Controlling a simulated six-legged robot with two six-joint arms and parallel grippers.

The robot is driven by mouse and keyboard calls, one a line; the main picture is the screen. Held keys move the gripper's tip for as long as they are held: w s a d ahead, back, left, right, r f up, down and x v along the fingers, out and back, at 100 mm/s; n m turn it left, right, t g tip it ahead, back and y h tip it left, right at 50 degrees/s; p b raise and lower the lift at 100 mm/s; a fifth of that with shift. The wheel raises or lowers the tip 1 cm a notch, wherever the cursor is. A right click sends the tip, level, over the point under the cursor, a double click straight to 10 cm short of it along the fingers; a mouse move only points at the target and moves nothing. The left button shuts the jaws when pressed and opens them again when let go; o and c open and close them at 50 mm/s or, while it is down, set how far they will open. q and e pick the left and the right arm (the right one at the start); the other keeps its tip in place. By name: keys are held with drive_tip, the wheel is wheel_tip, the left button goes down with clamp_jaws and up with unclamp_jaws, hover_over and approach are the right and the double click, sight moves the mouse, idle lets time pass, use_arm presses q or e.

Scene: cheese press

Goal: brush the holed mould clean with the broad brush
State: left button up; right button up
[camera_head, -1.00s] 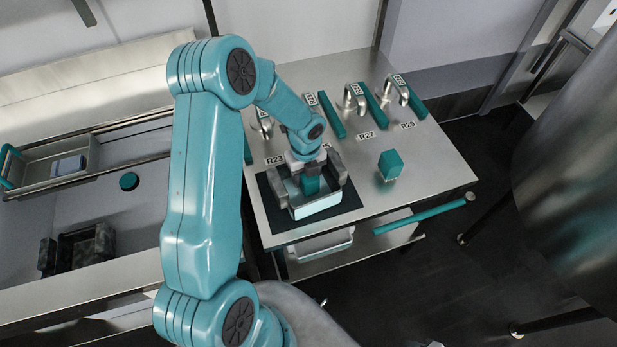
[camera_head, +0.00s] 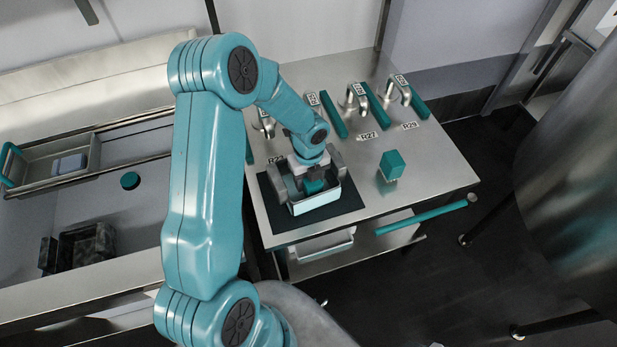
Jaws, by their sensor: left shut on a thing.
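A pale, open-topped box (camera_head: 316,204), which looks like the mould, sits on a black mat (camera_head: 282,226) on the steel table. Its holes are too small to make out. My left gripper (camera_head: 312,184) reaches down into it, shut on a teal block (camera_head: 315,187) that looks like the broad brush. The gripper hides the block's top, and the mould's front wall hides its lower end, so I cannot tell whether it touches the mould's floor. My right gripper is not in view.
A second teal block with a pale underside (camera_head: 392,165) stands right of the mat. A teal rail (camera_head: 420,217) runs along the front. A dark open box (camera_head: 85,246) sits in the basin at left.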

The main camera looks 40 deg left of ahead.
use_arm(q)
drive_tip(key=shift+r+p, duration=2.6)
drive_tip(key=shift+r, duration=0.4)
drive_tip(key=shift+r+p, duration=1.4)
drive_tip(key=shift+r, duration=0.1)
